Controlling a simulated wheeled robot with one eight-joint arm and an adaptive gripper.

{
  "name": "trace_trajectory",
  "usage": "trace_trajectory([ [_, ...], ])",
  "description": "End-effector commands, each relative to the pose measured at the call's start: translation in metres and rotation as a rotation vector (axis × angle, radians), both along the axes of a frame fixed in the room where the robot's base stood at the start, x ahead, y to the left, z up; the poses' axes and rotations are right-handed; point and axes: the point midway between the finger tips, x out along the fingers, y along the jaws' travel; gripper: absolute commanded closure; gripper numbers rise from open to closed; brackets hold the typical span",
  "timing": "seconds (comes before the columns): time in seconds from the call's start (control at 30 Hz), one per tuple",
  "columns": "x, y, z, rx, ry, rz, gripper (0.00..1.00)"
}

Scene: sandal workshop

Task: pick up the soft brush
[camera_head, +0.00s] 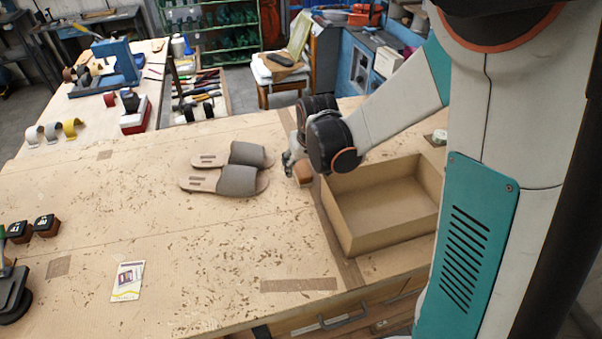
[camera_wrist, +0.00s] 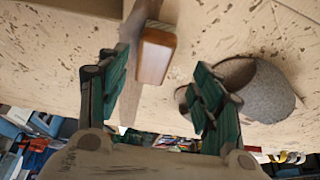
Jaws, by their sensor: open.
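The soft brush is a small block of reddish-brown wood (camera_wrist: 155,57) in the wrist view, with a paler part at its upper end. It lies on the workbench (camera_head: 190,255) between my two green fingers, with space on both sides. In the head view the brush (camera_head: 303,173) shows as a small brown block just left of the open box. My gripper (camera_wrist: 158,72) is open and empty. In the head view my gripper (camera_head: 290,160) is small and partly hidden by my dark wrist joints, right beside the brush.
A pair of grey sandals (camera_head: 238,181) lies left of the brush; grey sandal uppers also show in the wrist view (camera_wrist: 260,92). An open, empty-looking cardboard box (camera_head: 347,225) stands to the right. A card (camera_head: 128,281) lies front left. The bench's front middle is clear.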

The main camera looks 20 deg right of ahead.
Motion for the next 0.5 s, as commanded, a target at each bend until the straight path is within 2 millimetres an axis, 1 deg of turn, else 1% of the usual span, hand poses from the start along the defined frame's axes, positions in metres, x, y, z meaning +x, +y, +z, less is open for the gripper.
trace_trajectory([
  [0.03,0.002,0.000,-0.005,0.000,0.000,0.000,0.40],
  [0.17,0.004,-0.001,-0.009,0.000,0.000,0.000,0.40],
  [0.27,0.009,-0.003,-0.017,0.000,0.000,-0.001,0.40],
  [0.4,0.022,-0.008,-0.034,0.000,0.000,-0.002,0.40],
  [0.5,0.027,-0.008,-0.046,0.000,0.000,0.000,0.40],
])
